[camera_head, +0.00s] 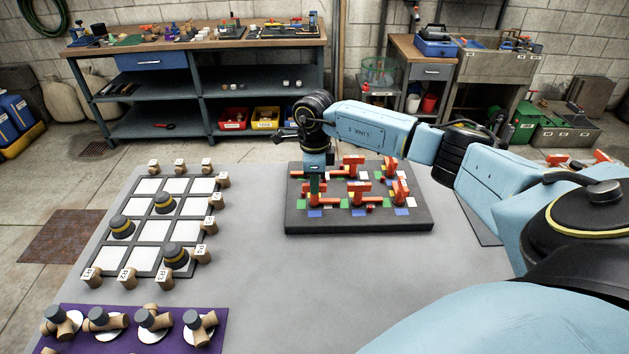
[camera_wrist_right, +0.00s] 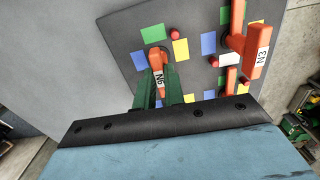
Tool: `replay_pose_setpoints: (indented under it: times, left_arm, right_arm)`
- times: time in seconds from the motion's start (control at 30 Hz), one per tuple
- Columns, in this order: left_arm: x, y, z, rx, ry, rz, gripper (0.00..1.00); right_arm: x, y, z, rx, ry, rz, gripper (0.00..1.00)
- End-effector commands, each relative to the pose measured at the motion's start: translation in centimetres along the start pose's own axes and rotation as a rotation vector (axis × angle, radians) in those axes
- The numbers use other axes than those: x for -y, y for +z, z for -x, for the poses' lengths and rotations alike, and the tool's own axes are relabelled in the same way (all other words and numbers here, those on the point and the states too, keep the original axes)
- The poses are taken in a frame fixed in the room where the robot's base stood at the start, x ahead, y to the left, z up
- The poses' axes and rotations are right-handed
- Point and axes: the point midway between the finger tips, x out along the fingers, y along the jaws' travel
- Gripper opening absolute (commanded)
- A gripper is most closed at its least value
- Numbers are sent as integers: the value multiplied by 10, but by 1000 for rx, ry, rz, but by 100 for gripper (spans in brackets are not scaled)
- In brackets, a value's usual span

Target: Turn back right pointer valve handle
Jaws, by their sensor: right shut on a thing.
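A dark board (camera_head: 360,226) on the grey table carries several orange pointer valve handles, with coloured square marks around them. My right gripper (camera_head: 315,192) points down over the board's left front corner. In the right wrist view its green fingers (camera_wrist_right: 158,92) are shut on an orange handle (camera_wrist_right: 155,58) with a label that looks like N6. The fingers hide part of this handle. Another orange handle (camera_wrist_right: 262,55), labelled N3, stands apart from the fingers, to the right. My left gripper is not in view.
A white-squared grid board (camera_head: 147,225) with dark round knobs and labelled wooden pegs lies to the left. A purple mat (camera_head: 240,318) with several wooden pieces lies at front left. Other orange handles stand close beside my right gripper. The table between the boards is clear.

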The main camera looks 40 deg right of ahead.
Motion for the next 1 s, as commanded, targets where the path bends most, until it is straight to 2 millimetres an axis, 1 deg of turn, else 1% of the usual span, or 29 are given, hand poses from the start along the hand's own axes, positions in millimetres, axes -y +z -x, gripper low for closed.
replay_pose_setpoints:
  times: [0.27, 1.0]
  left_arm:
    - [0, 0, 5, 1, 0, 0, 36]
    - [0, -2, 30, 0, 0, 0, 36]
  right_arm:
    - [0, 0, 1, 0, 0, -160, 0]
    - [0, 0, 2, 0, -1, -856, 0]
